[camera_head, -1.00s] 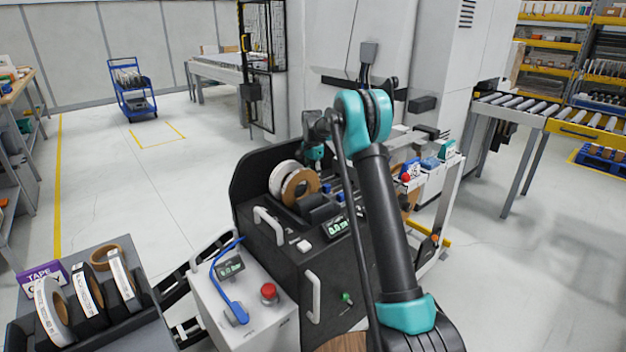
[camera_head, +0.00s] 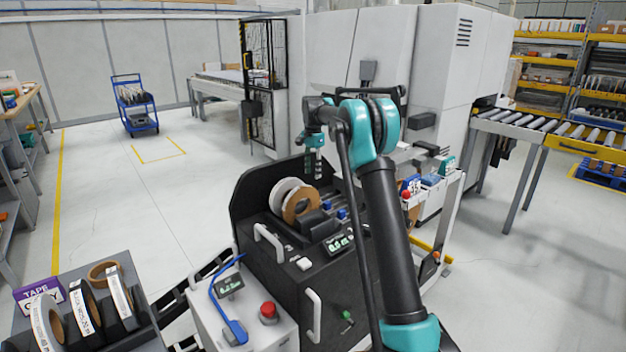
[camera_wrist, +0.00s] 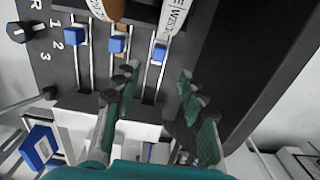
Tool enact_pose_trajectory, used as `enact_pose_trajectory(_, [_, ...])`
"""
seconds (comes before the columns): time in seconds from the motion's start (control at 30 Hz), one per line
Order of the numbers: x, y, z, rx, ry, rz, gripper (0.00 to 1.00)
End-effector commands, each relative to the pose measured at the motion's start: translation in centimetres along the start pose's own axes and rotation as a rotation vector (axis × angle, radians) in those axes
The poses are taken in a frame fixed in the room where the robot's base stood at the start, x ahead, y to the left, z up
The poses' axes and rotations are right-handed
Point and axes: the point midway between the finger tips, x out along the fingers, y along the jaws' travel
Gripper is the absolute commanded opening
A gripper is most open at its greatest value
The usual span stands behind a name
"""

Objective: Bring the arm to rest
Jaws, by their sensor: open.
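My gripper (camera_head: 313,161) hangs at the end of the raised arm, above the black edge-banding machine (camera_head: 275,231). In the wrist view my gripper (camera_wrist: 160,105) has its green-padded fingers spread apart, with nothing between them. Below the fingers lie the machine's sliders with blue knobs (camera_wrist: 117,44), apart from the fingertips as far as I can tell. My arm rises from the lower right of the head view and bends at a teal joint.
White and brown tape rolls (camera_head: 298,205) sit on the machine close to the gripper. A grey control box with a red button (camera_head: 268,311) stands in front. A tape rack (camera_head: 127,335) is at lower left. A roller conveyor (camera_head: 520,129) is at right. Open floor lies left.

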Motion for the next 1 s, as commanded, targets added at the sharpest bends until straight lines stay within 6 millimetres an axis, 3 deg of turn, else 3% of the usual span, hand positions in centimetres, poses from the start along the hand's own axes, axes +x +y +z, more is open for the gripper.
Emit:
enact_pose_trajectory(0.4, [-0.5,0.1,0.0,-0.001,0.000,0.000,0.41])
enact_pose_trajectory(0.53, [-0.7,1.2,0.2,-0.026,0.005,-0.010,0.41])
enact_pose_trajectory(0.67, [-1.1,4.1,0.7,-0.095,0.019,-0.033,0.41])
enact_pose_trajectory(1.0, [-0.5,15.6,4.0,-0.337,0.087,-0.104,0.41])
